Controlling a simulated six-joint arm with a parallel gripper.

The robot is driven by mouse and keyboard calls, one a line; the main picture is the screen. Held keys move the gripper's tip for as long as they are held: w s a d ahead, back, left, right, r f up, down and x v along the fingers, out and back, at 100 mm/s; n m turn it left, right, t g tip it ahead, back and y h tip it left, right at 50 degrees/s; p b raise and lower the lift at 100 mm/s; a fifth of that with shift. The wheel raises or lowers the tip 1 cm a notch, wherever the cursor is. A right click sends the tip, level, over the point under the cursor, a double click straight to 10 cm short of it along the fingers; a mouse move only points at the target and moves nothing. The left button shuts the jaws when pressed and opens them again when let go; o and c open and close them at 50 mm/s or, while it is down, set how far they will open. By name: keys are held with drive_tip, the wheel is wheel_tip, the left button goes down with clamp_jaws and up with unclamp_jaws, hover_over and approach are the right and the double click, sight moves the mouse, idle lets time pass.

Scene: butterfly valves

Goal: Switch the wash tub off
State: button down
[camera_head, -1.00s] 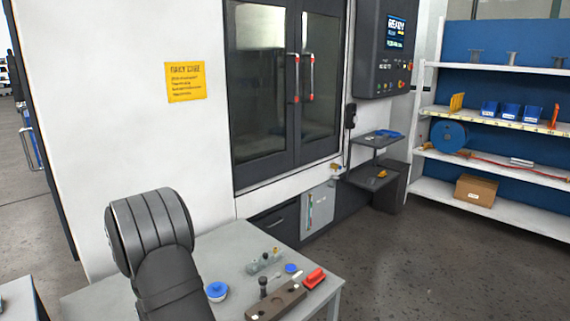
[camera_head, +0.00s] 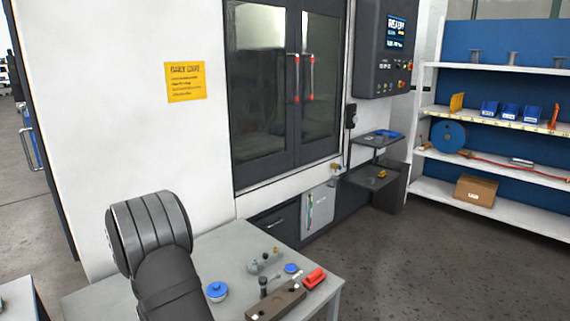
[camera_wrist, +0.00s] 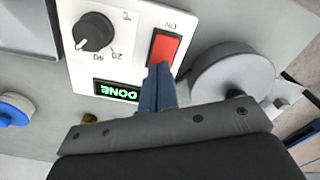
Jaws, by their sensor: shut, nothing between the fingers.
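In the wrist view a white control panel (camera_wrist: 133,57) fills the upper middle and appears upside down. It carries a red rocker switch (camera_wrist: 164,48) marked ON, a black knob (camera_wrist: 92,32) with a temperature scale, and a small display (camera_wrist: 117,91) reading DONE in green. My gripper (camera_wrist: 158,70) is shut and empty. Its blue-grey fingertips lie over the lower end of the red switch; I cannot tell whether they press on it. In the head view the panel and the gripper are hidden behind my arm, and I cannot make out the tub.
A grey round part (camera_wrist: 232,80) stands close to the right of the panel in the wrist view. A blue-capped thing (camera_wrist: 12,109) lies at the left. In the head view the grey bench (camera_head: 215,255) holds a blue-lidded jar (camera_head: 217,291), a brown block (camera_head: 275,301) and a red-handled item (camera_head: 315,277).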

drive_tip(key=shift+f, duration=0.3)
drive_tip(key=shift+r, duration=3.55)
drive_tip(key=shift+f, duration=3.6)
drive_tip(key=shift+r, duration=0.1)
wheel_tip(320, 180, up, 25)
drive_tip(key=s+d+m, duration=0.2)
drive_tip(key=m, duration=0.2)
drive_tip(key=shift+t+y, duration=0.4)
